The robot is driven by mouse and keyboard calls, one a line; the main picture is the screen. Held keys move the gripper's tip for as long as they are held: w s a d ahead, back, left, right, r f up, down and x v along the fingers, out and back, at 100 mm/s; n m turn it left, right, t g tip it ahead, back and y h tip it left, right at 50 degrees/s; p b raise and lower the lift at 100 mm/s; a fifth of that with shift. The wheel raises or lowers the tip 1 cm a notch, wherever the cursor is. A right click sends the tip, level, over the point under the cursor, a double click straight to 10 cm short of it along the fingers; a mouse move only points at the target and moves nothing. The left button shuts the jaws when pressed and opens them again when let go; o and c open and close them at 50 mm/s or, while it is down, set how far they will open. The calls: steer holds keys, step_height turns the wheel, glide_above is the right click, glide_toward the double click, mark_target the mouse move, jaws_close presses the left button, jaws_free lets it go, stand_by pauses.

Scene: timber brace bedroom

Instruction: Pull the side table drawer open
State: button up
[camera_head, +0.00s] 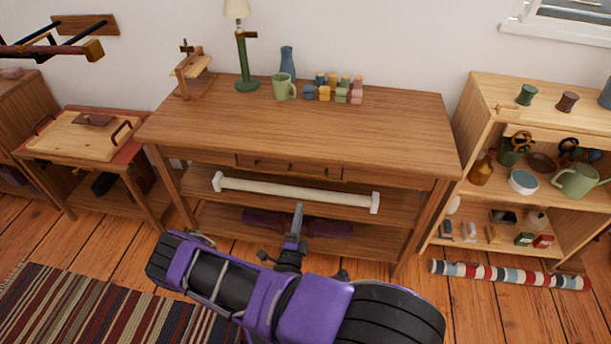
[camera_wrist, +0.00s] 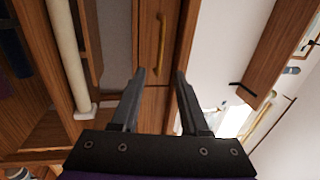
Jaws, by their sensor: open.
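In the wrist view a drawer front (camera_wrist: 175,60) carries a long brass-coloured bar handle (camera_wrist: 162,42). My gripper (camera_head: 299,207) is in front of the table, below the drawer row in the head view. In the wrist view my gripper (camera_wrist: 164,75) has its two fingers apart with nothing between them. The handle lies beyond the fingertips, apart from them.
A long white bar (camera_head: 295,191) lies on the shelf below the drawers, close to my gripper; dark rolls (camera_head: 265,220) lie lower. A lamp (camera_head: 243,60), green mug (camera_head: 284,88) and small blocks stand on the tabletop. A shelf unit (camera_head: 480,120) is at right, a striped rug (camera_head: 90,310) at left.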

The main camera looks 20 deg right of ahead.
mark_target(307, 175)
steer(key=x, duration=1.4)
steer(key=shift+d, duration=0.1)
jaws_close()
stand_by(0.9)
